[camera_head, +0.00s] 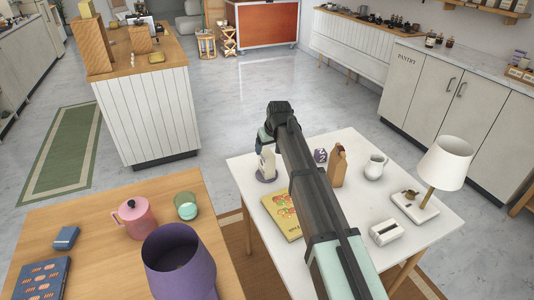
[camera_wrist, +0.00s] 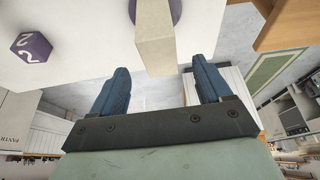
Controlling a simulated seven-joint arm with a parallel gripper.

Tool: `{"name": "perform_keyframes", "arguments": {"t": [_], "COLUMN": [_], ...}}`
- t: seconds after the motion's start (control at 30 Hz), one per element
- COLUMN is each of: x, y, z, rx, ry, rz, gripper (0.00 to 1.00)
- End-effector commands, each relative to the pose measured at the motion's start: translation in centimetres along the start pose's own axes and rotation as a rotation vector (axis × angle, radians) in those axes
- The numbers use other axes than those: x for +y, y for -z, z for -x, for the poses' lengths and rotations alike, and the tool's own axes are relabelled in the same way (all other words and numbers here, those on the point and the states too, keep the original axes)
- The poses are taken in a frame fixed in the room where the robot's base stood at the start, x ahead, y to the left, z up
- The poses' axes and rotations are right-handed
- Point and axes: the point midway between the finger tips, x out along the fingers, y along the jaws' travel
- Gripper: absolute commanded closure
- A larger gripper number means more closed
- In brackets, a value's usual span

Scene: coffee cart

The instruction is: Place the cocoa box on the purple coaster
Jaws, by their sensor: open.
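A pale, plain-sided box (camera_head: 267,162), likely the cocoa box though no label is readable, stands on the purple coaster (camera_head: 262,179) at the white table's far left corner. In the wrist view the box (camera_wrist: 154,38) looms large, with part of the coaster (camera_wrist: 177,10) showing beside it. My gripper (camera_head: 264,140) is open just behind the box. In the wrist view my two blue fingers (camera_wrist: 160,66) are spread wide, with the near end of the box between their tips and visible gaps on both sides.
On the white table (camera_head: 405,205) are a purple numbered die (camera_head: 320,155), a brown bottle-shaped container (camera_head: 338,166), a white jug (camera_head: 375,166), a lamp (camera_head: 445,165) and a yellow book (camera_head: 281,214). My arm crosses above the table. A wooden table (camera_head: 90,215) is at left.

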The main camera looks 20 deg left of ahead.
Motion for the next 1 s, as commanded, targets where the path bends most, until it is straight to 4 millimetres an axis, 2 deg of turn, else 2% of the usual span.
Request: {"name": "perform_keyframes", "arguments": {"t": [0.1, 0.33, 1.0], "x": [0.0, 0.0, 0.0], "y": [0.0, 0.0, 0.0], "z": [2.0, 4.3, 4.8], "rx": [0.002, 0.001, 0.0], "ry": [0.0, 0.0, 0.0], "rz": [0.0, 0.0, 0.0], "gripper": [0.22, 0.22, 0.22]}}
